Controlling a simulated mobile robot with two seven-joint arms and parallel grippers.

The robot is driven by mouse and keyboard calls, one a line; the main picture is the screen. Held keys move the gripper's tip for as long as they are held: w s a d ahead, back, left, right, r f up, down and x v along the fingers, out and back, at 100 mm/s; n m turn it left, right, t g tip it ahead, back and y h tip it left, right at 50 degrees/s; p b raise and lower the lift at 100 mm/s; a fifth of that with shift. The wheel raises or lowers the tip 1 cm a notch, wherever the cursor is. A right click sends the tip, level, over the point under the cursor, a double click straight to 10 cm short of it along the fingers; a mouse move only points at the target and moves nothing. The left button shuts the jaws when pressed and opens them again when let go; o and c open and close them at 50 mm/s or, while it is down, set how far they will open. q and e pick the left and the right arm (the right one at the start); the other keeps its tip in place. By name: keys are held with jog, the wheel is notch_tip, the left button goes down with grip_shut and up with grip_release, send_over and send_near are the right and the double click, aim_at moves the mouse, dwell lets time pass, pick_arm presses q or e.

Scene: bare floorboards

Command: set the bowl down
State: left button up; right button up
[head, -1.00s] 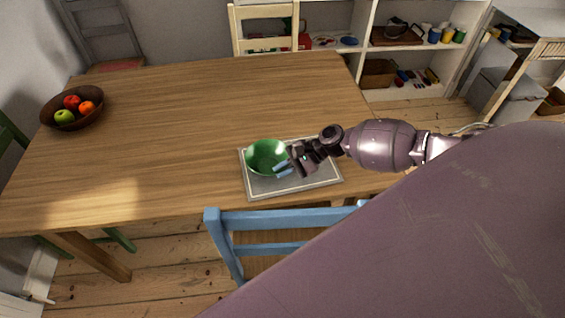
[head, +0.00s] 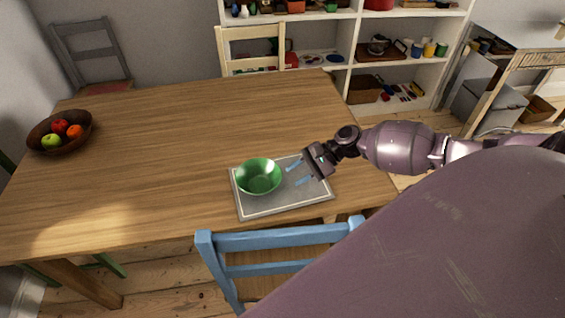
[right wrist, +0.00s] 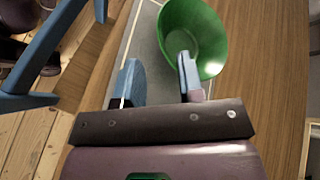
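The green bowl (head: 259,177) sits upright on the left part of a grey placemat (head: 290,203) with a pale border line, on the wooden table. It looks empty. My right gripper (head: 298,173) is open just to the right of the bowl, over the mat, with a small gap between the blue fingertips and the bowl in the head view. In the right wrist view the bowl (right wrist: 194,32) stands beyond the fingers, and one finger overlaps its near edge. Nothing is between the fingers (right wrist: 158,78). My left gripper is not in view.
A brown bowl of fruit (head: 60,146) stands at the table's far left. A blue chair (head: 275,240) is at the near edge, and a cream chair (head: 250,50) is behind the table. Shelves (head: 385,50) stand at the back. The table's middle is clear.

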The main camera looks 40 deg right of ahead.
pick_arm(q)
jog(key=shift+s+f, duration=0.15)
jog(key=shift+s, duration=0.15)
pick_arm(e)
jog(key=v, duration=0.4)
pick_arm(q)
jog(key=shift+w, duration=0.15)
